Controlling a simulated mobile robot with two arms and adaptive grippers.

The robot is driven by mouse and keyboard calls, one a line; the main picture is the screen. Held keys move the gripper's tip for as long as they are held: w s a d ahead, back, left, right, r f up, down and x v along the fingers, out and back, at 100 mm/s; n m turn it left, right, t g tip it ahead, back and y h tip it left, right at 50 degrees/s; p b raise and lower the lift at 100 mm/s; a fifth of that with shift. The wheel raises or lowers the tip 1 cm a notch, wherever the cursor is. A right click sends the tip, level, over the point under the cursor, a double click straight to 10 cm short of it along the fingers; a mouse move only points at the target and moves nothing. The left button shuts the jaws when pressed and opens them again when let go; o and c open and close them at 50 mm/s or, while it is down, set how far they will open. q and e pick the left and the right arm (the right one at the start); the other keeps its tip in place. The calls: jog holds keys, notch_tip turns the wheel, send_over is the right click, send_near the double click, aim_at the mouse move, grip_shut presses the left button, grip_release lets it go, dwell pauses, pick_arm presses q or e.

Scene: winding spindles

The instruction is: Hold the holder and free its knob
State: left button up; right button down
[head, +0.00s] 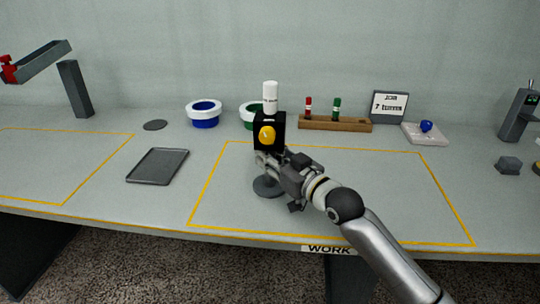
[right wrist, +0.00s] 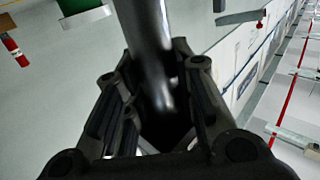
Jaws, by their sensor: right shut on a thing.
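The holder has a black block (head: 279,120) with a yellow knob (head: 267,134) on its near face. A white cylinder (head: 270,98) stands upright on top of it. Its round dark base (head: 265,187) rests inside the right yellow-outlined area. My right gripper (head: 271,163) is shut on the holder's post, just below the block. In the right wrist view the dark post (right wrist: 150,40) runs between the fingers (right wrist: 157,100). The post is mostly hidden by the gripper in the head view. My left gripper is not in view.
Behind the holder are a blue-lined ring (head: 204,107), a green-lined ring (head: 247,115) partly hidden by the block, and a wooden rack (head: 335,124) with red and green pieces. A dark tray (head: 157,166) lies left. The right outlined area is otherwise clear.

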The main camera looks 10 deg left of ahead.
jog(key=shift+f, duration=0.1)
dwell(0.3)
jog(key=c, duration=1.5)
grip_release()
jog(key=shift+f, duration=0.2)
jog(key=shift+c, duration=0.2)
jog(key=o, duration=0.4)
jog(key=shift+r, duration=0.15)
jog(key=shift+d, duration=0.1)
